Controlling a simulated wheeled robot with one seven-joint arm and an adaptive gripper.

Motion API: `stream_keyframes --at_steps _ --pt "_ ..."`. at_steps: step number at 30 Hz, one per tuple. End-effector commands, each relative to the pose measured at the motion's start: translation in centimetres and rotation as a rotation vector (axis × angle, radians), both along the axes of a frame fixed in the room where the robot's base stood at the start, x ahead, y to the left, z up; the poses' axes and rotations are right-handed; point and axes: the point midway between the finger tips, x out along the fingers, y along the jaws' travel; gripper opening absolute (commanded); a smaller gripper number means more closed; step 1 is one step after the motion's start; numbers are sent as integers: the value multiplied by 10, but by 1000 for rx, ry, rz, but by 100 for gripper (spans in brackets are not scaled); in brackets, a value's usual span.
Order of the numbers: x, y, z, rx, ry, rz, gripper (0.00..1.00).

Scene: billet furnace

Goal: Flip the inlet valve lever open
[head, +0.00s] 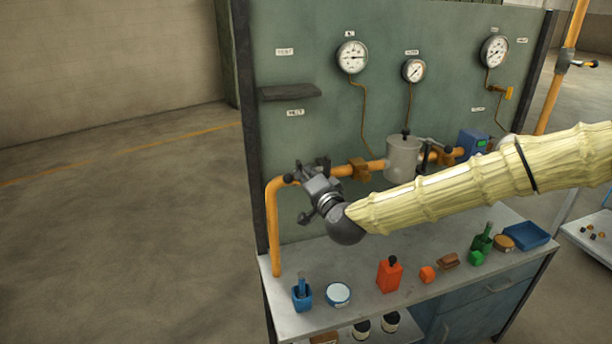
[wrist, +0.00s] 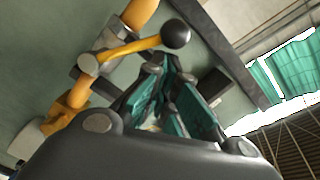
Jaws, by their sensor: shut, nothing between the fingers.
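The inlet valve lever (wrist: 130,47) is a yellow bar with a black ball knob (wrist: 176,33). In the wrist view it reaches from the valve on the orange pipe out to the right, at an angle to the pipe. My gripper (wrist: 168,80) is shut and empty, its teal-padded fingers just below the knob in that view; whether they touch it I cannot tell. In the head view my gripper (head: 312,168) is at the left end of the orange pipe (head: 272,220), beside a black knob (head: 288,178). It hides most of the valve and lever there.
The green panel (head: 320,105) with gauges stands close behind, with a dark shelf (head: 290,92) on it. A grey pot (head: 403,158) sits on the pipe to the right. The bench (head: 350,310) below holds an orange bottle (head: 389,275) and small items. Open floor lies left.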

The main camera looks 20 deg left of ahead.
Motion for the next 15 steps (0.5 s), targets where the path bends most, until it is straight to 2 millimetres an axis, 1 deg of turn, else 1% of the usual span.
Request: stream_keyframes --at_steps 15 --pt "-4 5 -5 -74 -49 2 0"
